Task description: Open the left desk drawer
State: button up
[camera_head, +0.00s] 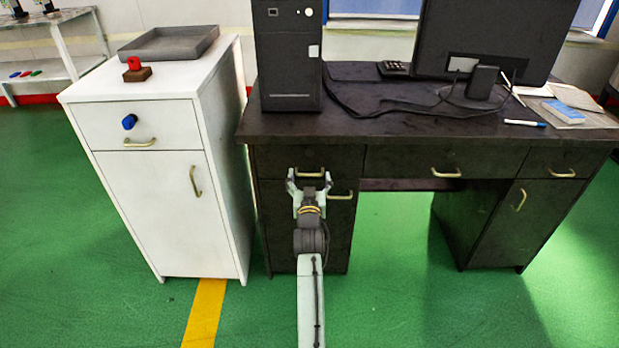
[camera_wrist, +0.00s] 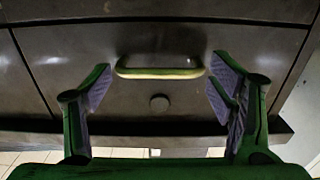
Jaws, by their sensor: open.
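The left desk drawer (camera_head: 340,158) is a dark front under the left end of the desk top, and it looks shut. Its pale metal handle (camera_head: 309,173) runs level across the front. In the wrist view the handle (camera_wrist: 160,72) lies between and just beyond the fingertips. My gripper (camera_head: 309,178) is open in front of the drawer, with one finger to each side of the handle. In the wrist view my gripper (camera_wrist: 160,88) is empty, and the fingers look apart from the handle.
The dark desk (camera_head: 395,120) holds a computer tower (camera_head: 288,60), a monitor (camera_head: 490,35) and cables. A cupboard handle (camera_head: 341,196) sits just below the drawer, right of my gripper. A white cabinet (camera_head: 160,170) stands close on the left. Green floor in front is clear.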

jog(key=shift+c, duration=0.6)
jog(key=c, duration=1.2)
